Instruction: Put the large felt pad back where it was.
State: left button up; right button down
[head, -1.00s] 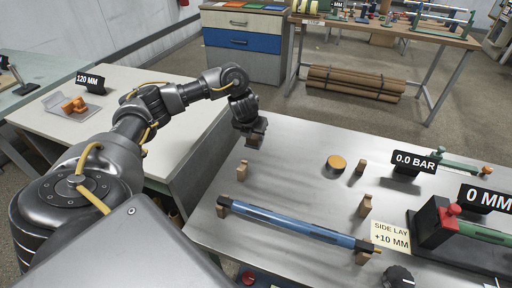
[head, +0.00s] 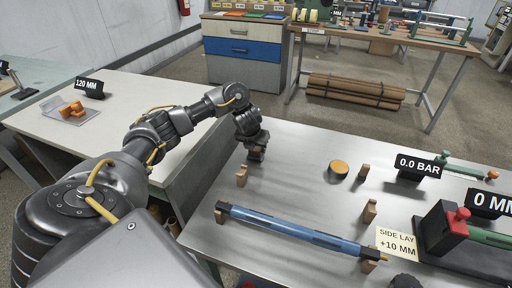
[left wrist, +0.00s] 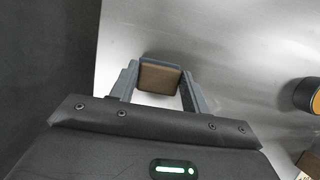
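My right gripper is not in view.
A blue roller (head: 295,232) rests on wooden posts in front. An orange-topped disc (head: 338,167) and more posts (head: 363,172) stand to the right. A red-and-black device (head: 447,230) sits at the far right. The metal surface between is mostly clear.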

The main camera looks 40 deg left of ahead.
pick_arm(q)
jog(key=o, duration=0.4)
jog(key=shift+c, duration=0.2)
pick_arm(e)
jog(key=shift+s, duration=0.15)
pick_arm(q)
jog(key=shift+r, duration=0.1)
jog(key=shift+r+p, duration=0.35)
jog(key=p+v, duration=0.3)
jog(key=v, duration=0.2)
jog(key=shift+r, duration=0.1)
notch_tip(320, 180, up, 5)
jog(key=p, duration=0.3)
send_over(254, 158)
jog(key=s, duration=0.2)
jog(key=shift+s+d+r, duration=0.2)
jog(key=shift+s+d, duration=0.15)
jog(key=shift+d, duration=0.05)
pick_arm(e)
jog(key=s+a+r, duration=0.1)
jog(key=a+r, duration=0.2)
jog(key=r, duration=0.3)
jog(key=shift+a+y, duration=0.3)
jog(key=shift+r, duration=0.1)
